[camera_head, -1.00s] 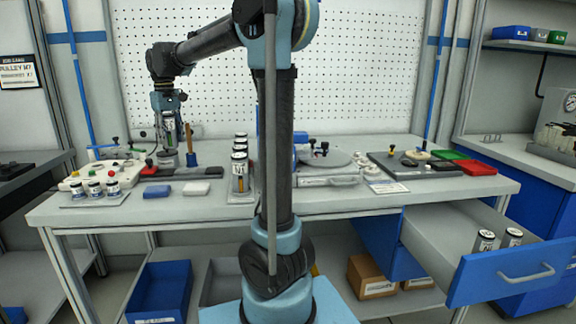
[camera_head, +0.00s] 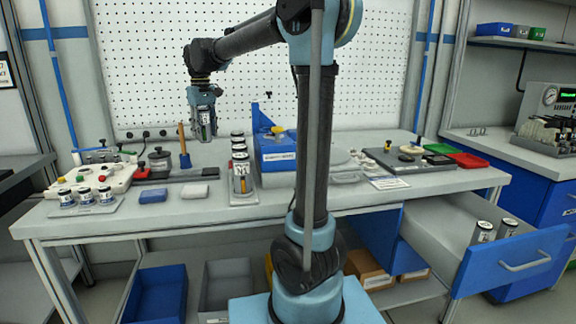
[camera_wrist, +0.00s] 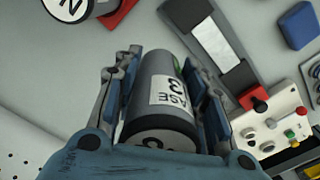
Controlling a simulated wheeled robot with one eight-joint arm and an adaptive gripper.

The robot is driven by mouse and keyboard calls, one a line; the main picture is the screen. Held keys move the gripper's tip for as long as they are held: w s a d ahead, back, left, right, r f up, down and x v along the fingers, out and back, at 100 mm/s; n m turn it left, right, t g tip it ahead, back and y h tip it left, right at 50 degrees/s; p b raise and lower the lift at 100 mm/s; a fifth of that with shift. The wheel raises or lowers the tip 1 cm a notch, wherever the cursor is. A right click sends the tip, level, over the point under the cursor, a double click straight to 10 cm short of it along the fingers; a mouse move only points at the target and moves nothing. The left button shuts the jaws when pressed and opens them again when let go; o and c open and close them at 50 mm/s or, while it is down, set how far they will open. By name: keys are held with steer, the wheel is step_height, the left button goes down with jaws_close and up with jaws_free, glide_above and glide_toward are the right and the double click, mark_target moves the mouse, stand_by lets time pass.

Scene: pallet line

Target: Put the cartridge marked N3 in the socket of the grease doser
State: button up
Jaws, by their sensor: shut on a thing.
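My gripper (camera_head: 206,138) is shut on a grey cartridge (camera_wrist: 166,90), which shows between the fingers in the wrist view. Its white label reads "ASE" and a 3; the letter before the figure is not clear. In the head view the held cartridge (camera_head: 205,124) points down above the back of the bench, clear of its top. I cannot tell for sure which device is the grease doser. A blue box (camera_head: 277,165) with a white label, too small to read, stands right of my gripper. A cream device (camera_head: 118,180) with buttons stands at the left.
A rack (camera_head: 243,198) with several cartridges, the front one marked N1, stands mid-bench. Three cartridges (camera_head: 86,197) stand on a tray at left. A wooden-handled tool (camera_head: 183,143) stands upright beside my gripper. The open drawer (camera_head: 510,258) holds two cartridges.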

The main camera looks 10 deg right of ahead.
steer(key=shift+f, duration=0.15)
steer(key=shift+f, duration=4.85)
steer(key=o, duration=1.2)
steer(key=shift+f, duration=0.1)
